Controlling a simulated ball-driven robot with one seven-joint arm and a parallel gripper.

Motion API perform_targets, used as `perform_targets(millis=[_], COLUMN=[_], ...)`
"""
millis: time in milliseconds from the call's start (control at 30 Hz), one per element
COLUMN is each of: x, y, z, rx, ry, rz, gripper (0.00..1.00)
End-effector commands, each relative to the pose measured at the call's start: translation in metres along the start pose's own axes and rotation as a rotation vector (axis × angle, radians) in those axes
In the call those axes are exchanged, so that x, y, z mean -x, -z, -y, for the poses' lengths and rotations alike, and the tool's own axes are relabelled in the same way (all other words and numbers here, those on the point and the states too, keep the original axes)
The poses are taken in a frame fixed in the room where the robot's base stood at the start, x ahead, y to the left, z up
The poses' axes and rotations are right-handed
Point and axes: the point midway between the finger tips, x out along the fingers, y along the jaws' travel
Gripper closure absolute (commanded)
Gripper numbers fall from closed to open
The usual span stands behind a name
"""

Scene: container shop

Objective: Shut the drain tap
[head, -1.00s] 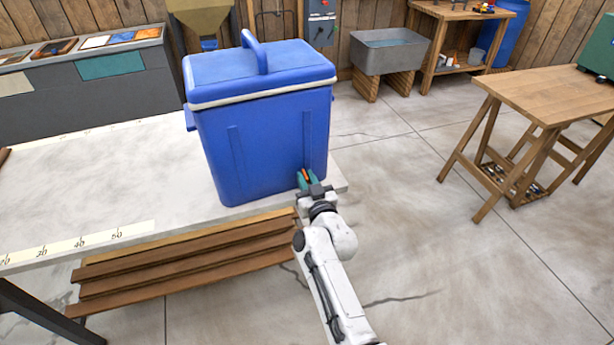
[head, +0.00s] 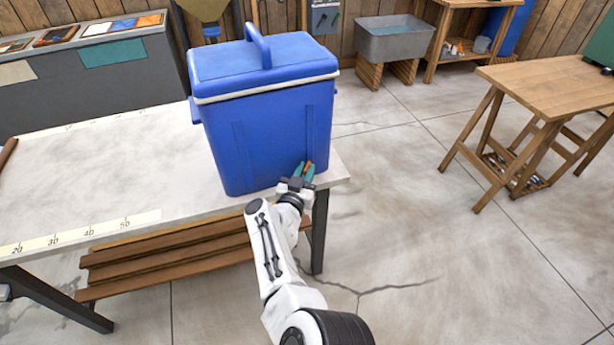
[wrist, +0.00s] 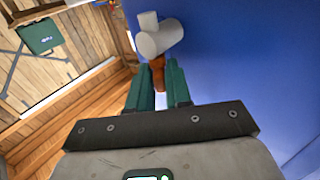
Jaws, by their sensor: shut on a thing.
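A blue cooler (head: 268,125) with a lid and a raised handle stands upright on the right end of the pale table. Its drain tap is low on the cooler's wall; in the wrist view it is a pale grey stub (wrist: 160,39) with an orange lever (wrist: 158,78). My gripper (head: 305,168) is at the cooler's lower right front, its teal fingers shut on the orange lever. In the wrist view my gripper (wrist: 157,80) has one finger on each side of the lever. The tap's body is hidden in the head view.
The pale table (head: 90,170) carries a ruler strip (head: 85,233) along its front edge. Brown planks (head: 170,260) lie below it. A wooden workbench (head: 550,88) stands to the right, and a grey sink (head: 395,40) at the back. The floor between is open.

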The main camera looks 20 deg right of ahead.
Motion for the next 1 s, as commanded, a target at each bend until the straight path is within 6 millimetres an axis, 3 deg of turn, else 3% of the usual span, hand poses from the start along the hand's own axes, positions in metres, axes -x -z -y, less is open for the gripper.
perform_targets(millis=[1000], x=[-0.0032], y=[-0.0079], z=[0.0087], rx=[-0.004], ry=[-0.498], rz=[-0.002], gripper=[1.00])
